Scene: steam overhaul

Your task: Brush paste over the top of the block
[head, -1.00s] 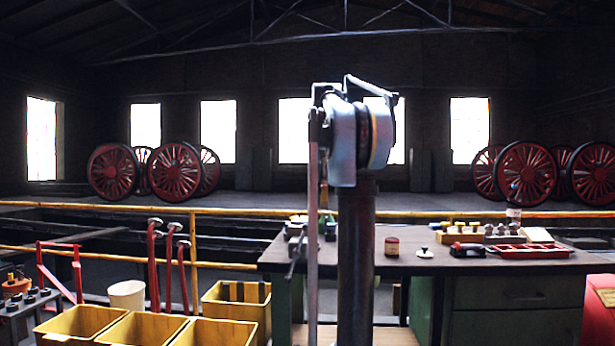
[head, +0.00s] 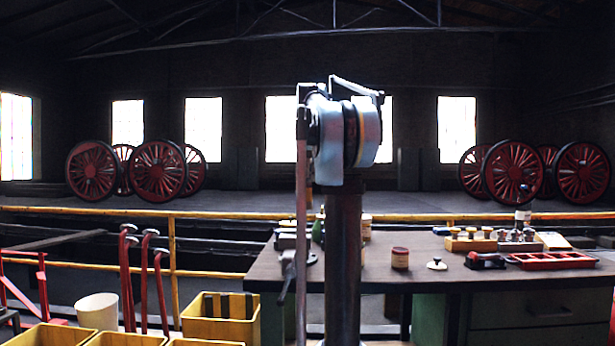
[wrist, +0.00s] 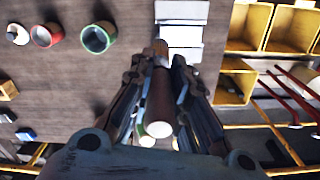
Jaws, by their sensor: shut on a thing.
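In the wrist view, my gripper (wrist: 160,72) is shut on a brown rod-like tool (wrist: 159,88) with a pale round end, seemingly the brush. Its bristles cannot be made out. A pale block-like piece with bands across it (wrist: 181,34) lies just past the gripper tips, perhaps the block; contact cannot be told. A green-rimmed jar (wrist: 97,38) stands open to the left on the bench; whether it holds the paste cannot be told. In the head view my arm hides the gripper, and a grey vise-like fixture (head: 290,246) shows at the bench's left end.
Yellow bins (head: 220,325) and red-handled tools (head: 127,280) stand left of the bench. A yellow rail (head: 215,272) runs behind.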

